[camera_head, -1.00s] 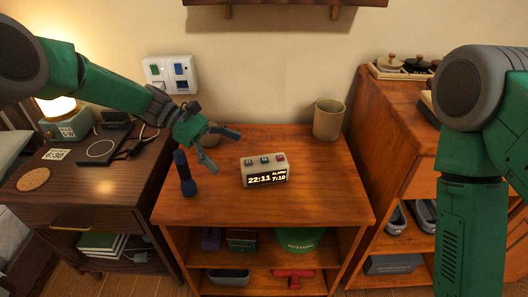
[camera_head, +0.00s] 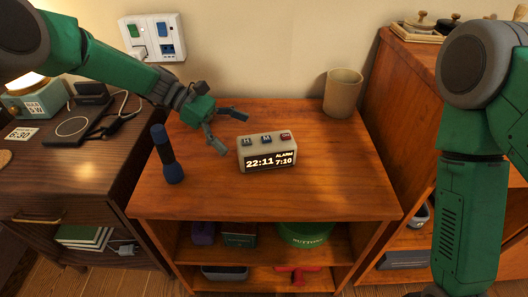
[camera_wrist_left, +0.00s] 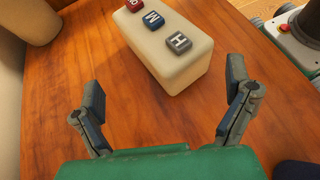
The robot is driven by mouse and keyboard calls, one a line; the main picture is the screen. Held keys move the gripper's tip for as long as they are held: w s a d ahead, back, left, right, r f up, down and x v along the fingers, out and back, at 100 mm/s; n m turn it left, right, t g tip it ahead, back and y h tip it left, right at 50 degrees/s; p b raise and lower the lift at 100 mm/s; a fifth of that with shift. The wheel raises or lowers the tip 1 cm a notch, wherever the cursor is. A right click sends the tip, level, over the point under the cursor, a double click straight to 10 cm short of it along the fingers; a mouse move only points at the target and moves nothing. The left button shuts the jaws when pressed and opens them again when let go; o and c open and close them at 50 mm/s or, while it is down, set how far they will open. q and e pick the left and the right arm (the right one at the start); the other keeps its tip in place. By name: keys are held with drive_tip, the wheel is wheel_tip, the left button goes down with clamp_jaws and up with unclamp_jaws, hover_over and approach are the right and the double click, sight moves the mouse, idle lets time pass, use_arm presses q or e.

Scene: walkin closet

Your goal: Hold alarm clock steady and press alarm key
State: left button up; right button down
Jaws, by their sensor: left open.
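The alarm clock (camera_head: 266,154) is a small beige block standing upright on the wooden shelf top. Its display reads 22:11 and ALARM 7:10. Its top has a grey H key (camera_head: 247,141), a blue M key (camera_head: 267,138) and a red key (camera_head: 286,135). My left gripper (camera_head: 229,130) is open and empty, just behind and left of the clock, apart from it. In the left wrist view the clock (camera_wrist_left: 170,45) lies ahead of the open fingers (camera_wrist_left: 165,105), H key nearest. My right arm (camera_head: 468,180) hangs at the right; its gripper is out of view.
A dark blue flashlight (camera_head: 167,155) stands upright left of the clock. A beige cup (camera_head: 342,93) stands at the back right of the shelf top (camera_head: 330,190). A nightstand (camera_head: 85,175) is on the left, a taller cabinet (camera_head: 405,110) on the right. The shelf top's front right is clear.

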sight(262, 150)
use_arm(q)
drive_tip(key=b+x, duration=0.1)
drive_tip(key=x, duration=0.3)
drive_tip(key=shift+s+d+f, duration=0.1)
drive_tip(key=shift+d+f, duration=0.05)
drive_tip(key=shift+x, duration=1.8)
drive_tip(key=c, duration=0.8)
drive_tip(key=shift+c, duration=0.6)
